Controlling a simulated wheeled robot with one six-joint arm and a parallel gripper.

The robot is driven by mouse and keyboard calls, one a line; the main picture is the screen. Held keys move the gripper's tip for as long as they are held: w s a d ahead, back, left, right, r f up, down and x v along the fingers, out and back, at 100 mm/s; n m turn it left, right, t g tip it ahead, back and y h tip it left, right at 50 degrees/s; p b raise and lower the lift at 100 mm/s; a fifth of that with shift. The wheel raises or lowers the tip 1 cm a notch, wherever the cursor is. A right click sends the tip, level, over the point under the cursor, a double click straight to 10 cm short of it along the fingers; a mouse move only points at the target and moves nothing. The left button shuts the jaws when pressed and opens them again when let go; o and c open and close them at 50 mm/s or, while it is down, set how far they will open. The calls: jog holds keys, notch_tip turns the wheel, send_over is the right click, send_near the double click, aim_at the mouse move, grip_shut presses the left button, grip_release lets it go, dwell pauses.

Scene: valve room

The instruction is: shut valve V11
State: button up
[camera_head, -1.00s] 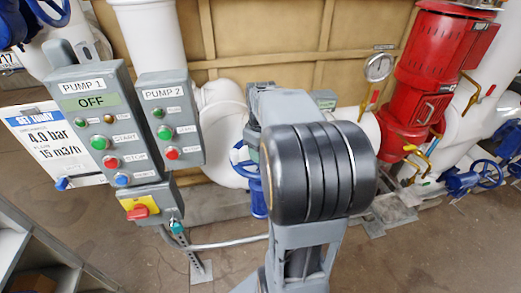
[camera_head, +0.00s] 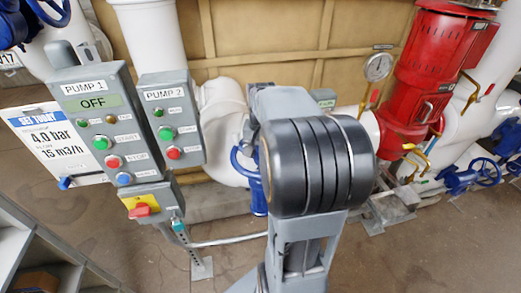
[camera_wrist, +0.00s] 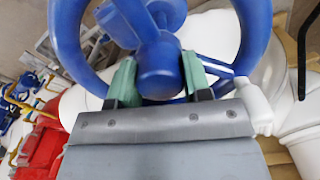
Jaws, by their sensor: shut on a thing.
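A blue handwheel (camera_wrist: 65,35) fills the top of the wrist view, with its hub and spokes between my fingers. My gripper (camera_wrist: 158,76) has green-padded fingers, one on each side of the blue hub part, and is shut on the handwheel. In the head view, part of a blue handwheel (camera_head: 238,160) shows just left of my arm, by the white pipe. My arm hides the gripper and most of that valve there. No V11 tag is readable in either view.
The PUMP 1 panel (camera_head: 92,120) and PUMP 2 panel (camera_head: 170,120) stand close on the left. A red pump (camera_head: 432,75), a gauge (camera_head: 378,67) and more blue valves (camera_head: 470,177) are at right. Bare floor (camera_head: 400,260) lies at the lower right.

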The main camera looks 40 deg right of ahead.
jog(key=m, duration=0.7)
jog(key=shift+s+f+p, duration=0.1)
jog(key=shift+f+p, duration=0.2)
jog(key=o, duration=1)
jog(key=shift+s, duration=0.15)
jog(key=shift+r, duration=0.1)
jog(key=shift+w+r+p, duration=0.2)
jog(key=shift+r+p, duration=0.2)
jog(key=shift+r, duration=0.1)
notch_tip(320, 180, up, 6)
jog(key=p, duration=0.4)
jog(key=shift+p, duration=0.4)
jog(key=shift+f, duration=0.1)
